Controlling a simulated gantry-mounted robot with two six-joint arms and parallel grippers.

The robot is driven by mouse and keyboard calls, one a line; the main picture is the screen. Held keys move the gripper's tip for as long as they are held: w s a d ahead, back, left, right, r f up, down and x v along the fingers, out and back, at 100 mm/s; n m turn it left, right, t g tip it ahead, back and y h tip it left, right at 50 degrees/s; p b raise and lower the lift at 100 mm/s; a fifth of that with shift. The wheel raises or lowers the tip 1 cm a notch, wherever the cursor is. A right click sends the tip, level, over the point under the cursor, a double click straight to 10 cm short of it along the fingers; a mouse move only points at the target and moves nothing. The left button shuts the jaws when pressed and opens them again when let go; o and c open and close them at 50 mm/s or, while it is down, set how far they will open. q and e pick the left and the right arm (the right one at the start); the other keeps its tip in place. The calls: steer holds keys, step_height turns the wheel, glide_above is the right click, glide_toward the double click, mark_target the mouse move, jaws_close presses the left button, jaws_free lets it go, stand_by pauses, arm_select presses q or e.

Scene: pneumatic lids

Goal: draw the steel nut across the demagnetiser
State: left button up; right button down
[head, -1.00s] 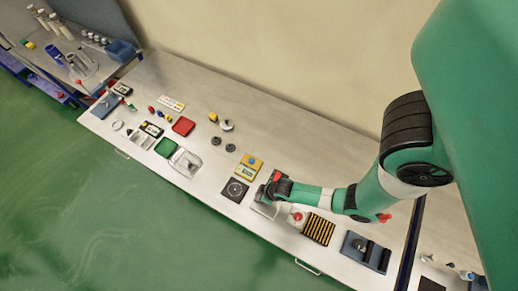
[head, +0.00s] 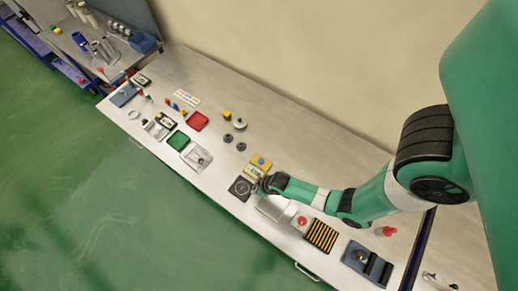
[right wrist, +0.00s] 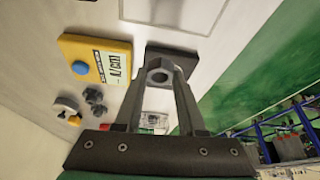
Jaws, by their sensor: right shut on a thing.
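The steel nut (right wrist: 158,73) is a grey hex nut with a round hole, held between the fingertips of my right gripper (right wrist: 158,77) in the right wrist view. Just beyond the nut is a dark flat block (right wrist: 181,56), partly hidden by the fingers. In the head view a black square plate with a ring mark (head: 241,188) lies just left of my right gripper (head: 262,186). It appears to be the same block and may be the demagnetiser; no label is readable. I cannot tell whether the nut touches it. My left gripper is not in view.
A yellow meter with a blue knob (head: 259,163) stands behind the plate; it also shows in the right wrist view (right wrist: 96,60). A pale grey box (head: 272,208) is right of the plate. Dark round knobs (head: 228,138) lie farther left. The bench's back right is clear.

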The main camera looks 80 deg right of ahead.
steer(key=shift+r+p, duration=0.7)
steer(key=shift+r, duration=1.2)
